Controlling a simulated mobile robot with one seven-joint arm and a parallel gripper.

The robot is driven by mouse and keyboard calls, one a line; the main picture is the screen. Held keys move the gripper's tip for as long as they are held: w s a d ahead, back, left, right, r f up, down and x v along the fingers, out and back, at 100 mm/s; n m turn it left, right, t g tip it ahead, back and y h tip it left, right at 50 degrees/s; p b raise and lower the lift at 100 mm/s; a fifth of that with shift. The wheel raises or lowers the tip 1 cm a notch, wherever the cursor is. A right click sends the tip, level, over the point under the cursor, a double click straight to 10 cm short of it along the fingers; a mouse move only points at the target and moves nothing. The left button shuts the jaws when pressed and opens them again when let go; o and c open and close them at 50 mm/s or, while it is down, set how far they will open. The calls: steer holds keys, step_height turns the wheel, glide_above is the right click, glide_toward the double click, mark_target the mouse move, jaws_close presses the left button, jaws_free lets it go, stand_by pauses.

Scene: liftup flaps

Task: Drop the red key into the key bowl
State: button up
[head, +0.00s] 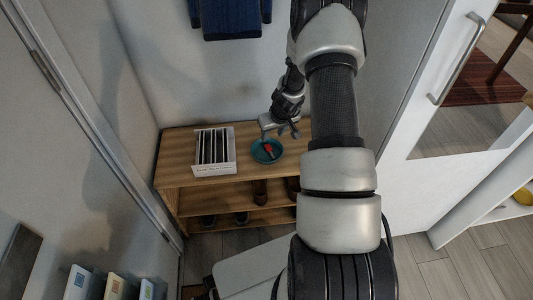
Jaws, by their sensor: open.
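The teal key bowl (258,156) stands on top of the wooden shelf unit, right of its middle. The red key (268,149) shows as a small red shape within the bowl's outline; it looks to lie inside the bowl. My gripper (281,133) is open just above and behind the bowl, apart from the key. The fingertips are small in this view and partly blend with the bowl's far edge.
A white slotted rack (214,169) stands on the wooden shelf unit (178,150) left of the bowl. Shoes (260,192) sit on the lower shelves. A blue garment (230,18) hangs on the wall above. A white door with a handle (458,62) is at right.

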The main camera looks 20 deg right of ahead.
steer(key=p+v, duration=0.3)
steer(key=v, duration=1.4)
steer(key=shift+r+p, duration=0.25)
steer(key=shift+p, duration=0.15)
steer(key=s+a+r+t, duration=0.1)
steer(key=s+a+r, duration=0.2)
steer(key=a+r, duration=0.45)
steer(key=s+a+r, duration=0.4)
steer(key=a+r, duration=0.1)
steer(key=r, duration=0.6)
steer(key=s+a+r, duration=0.2)
steer(key=s+r, duration=0.2)
steer(key=s, duration=0.5)
steer(key=s+a+r, duration=0.2)
steer(key=s+r, duration=0.2)
steer(key=s, duration=0.4)
step_height(320, 180, up, 21)
steer(key=p, duration=2.1)
steer(key=shift+a, duration=0.15)
